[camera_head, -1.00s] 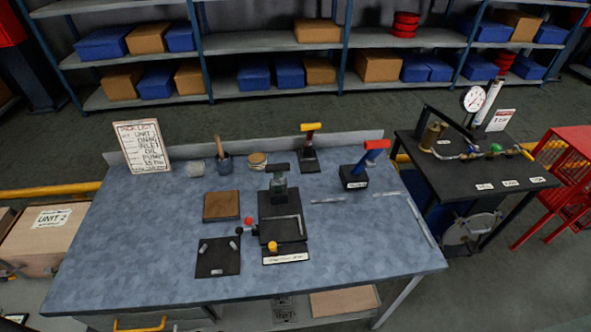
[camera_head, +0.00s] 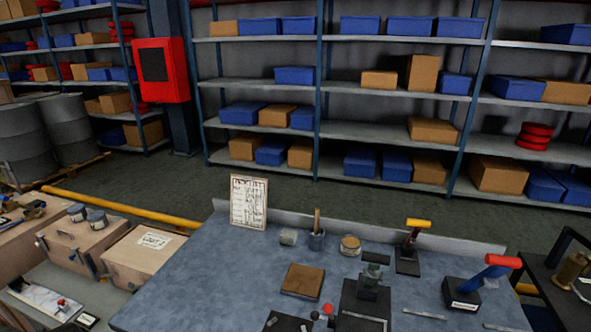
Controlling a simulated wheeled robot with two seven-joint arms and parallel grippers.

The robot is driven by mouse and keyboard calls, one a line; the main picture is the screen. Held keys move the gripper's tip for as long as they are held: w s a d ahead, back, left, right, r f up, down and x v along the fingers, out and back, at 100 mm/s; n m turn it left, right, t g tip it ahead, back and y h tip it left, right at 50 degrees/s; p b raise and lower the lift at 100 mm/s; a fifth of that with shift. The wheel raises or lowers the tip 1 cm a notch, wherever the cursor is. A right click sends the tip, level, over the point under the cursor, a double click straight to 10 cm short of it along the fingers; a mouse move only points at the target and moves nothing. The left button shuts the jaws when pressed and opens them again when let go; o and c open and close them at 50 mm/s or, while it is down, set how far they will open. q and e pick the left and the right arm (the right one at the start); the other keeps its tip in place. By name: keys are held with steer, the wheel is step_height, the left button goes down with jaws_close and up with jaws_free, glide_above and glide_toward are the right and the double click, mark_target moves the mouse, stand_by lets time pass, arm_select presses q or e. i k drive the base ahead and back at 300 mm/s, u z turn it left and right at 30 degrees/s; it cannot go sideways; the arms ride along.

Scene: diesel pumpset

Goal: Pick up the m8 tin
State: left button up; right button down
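No label reading M8 is legible, so I cannot tell which container is the m8 tin. Two small grey round tins, a left one (camera_head: 76,212) and a right one (camera_head: 96,219), stand side by side on a tan crate (camera_head: 75,245) at the left. On the blue-grey workbench (camera_head: 215,265) stand a small grey jar (camera_head: 288,236), a dark pot with a wooden-handled tool (camera_head: 317,240) and a low round tan-topped container (camera_head: 350,246). Neither of my grippers is in view.
A second tan crate (camera_head: 143,253) has a paper label. A written board (camera_head: 248,201) stands at the bench's back left, near a brown block (camera_head: 302,280). Red- and yellow-handled tools stand right. A yellow rail (camera_head: 120,207) runs behind the crates. The bench's left part is clear.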

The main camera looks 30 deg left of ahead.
mark_target(97, 220)
steer(key=k, duration=1.7)
steer(key=u, duration=3.6)
steer(key=i, duration=2.8)
steer(key=z, duration=2.5)
